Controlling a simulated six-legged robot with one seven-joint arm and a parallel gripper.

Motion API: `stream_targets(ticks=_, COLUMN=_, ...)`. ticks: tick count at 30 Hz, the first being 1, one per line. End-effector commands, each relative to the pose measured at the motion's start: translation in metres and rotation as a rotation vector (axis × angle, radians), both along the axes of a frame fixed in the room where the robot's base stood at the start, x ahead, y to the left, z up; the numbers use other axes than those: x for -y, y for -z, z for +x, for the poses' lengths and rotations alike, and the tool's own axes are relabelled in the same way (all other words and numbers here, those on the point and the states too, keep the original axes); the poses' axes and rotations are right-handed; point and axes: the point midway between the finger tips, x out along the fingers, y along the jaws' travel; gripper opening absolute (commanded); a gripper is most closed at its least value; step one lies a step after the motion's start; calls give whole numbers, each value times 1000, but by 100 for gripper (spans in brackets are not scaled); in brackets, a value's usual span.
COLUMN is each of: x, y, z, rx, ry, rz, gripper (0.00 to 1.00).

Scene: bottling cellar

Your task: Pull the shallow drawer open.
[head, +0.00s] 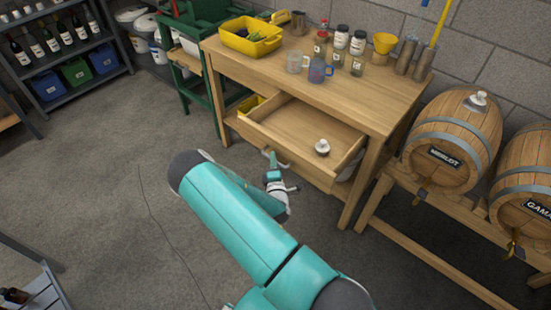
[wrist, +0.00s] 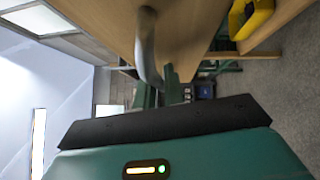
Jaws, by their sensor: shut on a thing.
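The shallow drawer (head: 300,128) under the wooden bench stands pulled well out, with its inside open to view. A white-topped round object (head: 322,147) sits in it near the right end. My gripper (head: 271,160) is at the drawer's front, low and near the middle. The wrist view shows the curved metal handle (wrist: 147,45) running down between my gripper's green fingers (wrist: 160,88). My gripper is shut on the handle. The exact contact is partly hidden by my gripper body.
The bench top (head: 270,70) holds a yellow bin (head: 250,36), two mugs, several jars and a yellow funnel (head: 384,43). Barrels (head: 452,140) on a wooden rack stand to the right.

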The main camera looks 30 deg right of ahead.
Motion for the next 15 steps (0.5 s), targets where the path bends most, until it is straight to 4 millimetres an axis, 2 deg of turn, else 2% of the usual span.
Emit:
stream_targets(ticks=5, x=-1, y=-1, z=1, rx=2, ry=-2, rz=1, gripper=0)
stream_targets(ticks=6, x=-1, y=-1, z=1, rx=2, ry=-3, rz=1, gripper=15)
stream_targets(ticks=9, x=-1, y=0, z=1, rx=2, ry=-2, rz=1, gripper=32)
stream_targets(ticks=15, x=0, y=0, z=1, rx=1, ry=-2, rz=0, gripper=32)
